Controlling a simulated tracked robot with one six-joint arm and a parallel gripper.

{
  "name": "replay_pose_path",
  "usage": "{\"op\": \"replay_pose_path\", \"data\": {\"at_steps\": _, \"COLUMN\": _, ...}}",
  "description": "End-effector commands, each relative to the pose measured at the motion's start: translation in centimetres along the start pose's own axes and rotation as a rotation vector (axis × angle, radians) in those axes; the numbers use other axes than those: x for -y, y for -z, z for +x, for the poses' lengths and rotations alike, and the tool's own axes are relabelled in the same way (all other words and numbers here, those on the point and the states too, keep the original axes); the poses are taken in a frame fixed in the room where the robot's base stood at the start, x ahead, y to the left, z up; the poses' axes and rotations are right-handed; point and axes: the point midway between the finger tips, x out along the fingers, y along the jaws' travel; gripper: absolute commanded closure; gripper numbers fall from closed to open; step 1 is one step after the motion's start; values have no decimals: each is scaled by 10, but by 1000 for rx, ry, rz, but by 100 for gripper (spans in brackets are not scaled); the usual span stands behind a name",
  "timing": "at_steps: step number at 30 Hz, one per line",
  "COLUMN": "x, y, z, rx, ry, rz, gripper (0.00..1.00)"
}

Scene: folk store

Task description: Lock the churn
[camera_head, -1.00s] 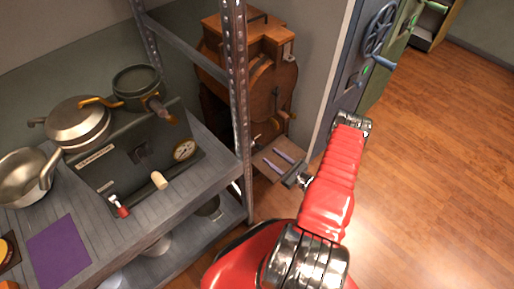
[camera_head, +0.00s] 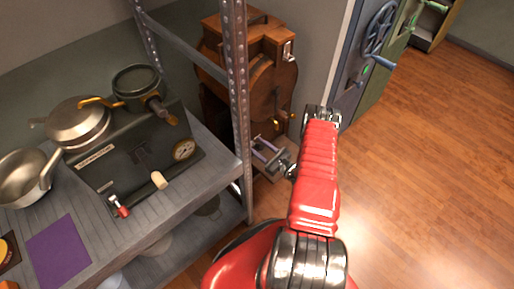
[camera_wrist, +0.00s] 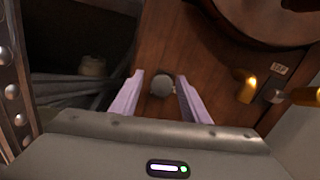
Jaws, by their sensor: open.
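The churn (camera_head: 262,75) is a brown wooden drum-like body in a wooden frame, behind the shelf post at the back. A metal latch-like piece (camera_head: 288,50) is on its upper right. My gripper (camera_head: 264,145) is open at its lower front, with two pale purple fingers. In the wrist view, the churn (camera_wrist: 215,60) fills the upper middle and right. A grey round knob (camera_wrist: 161,86) appears between my finger tips (camera_wrist: 160,78); I cannot tell whether they touch it.
A metal shelf (camera_head: 215,165) stands left of my arm, its post (camera_head: 236,90) close to the churn. It holds a dark control box with a gauge (camera_head: 184,150), pots and a purple mat (camera_head: 58,250). A grey safe-like door with a wheel (camera_head: 378,30) is right. Wooden floor there is clear.

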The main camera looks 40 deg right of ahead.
Motion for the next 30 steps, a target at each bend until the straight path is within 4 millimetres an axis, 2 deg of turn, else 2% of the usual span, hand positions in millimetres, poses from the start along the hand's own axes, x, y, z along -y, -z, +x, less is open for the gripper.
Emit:
{"op": "replay_pose_path", "data": {"at_steps": 2, "x": 0, "y": 0, "z": 0, "rx": 0, "ry": 0, "rz": 0, "gripper": 58}}
{"op": "replay_pose_path", "data": {"at_steps": 20, "x": 0, "y": 0, "z": 0, "rx": 0, "ry": -1, "rz": 0, "gripper": 100}}
{"op": "replay_pose_path", "data": {"at_steps": 30, "x": -1, "y": 0, "z": -1, "rx": 2, "ry": -1, "rz": 1, "gripper": 100}}
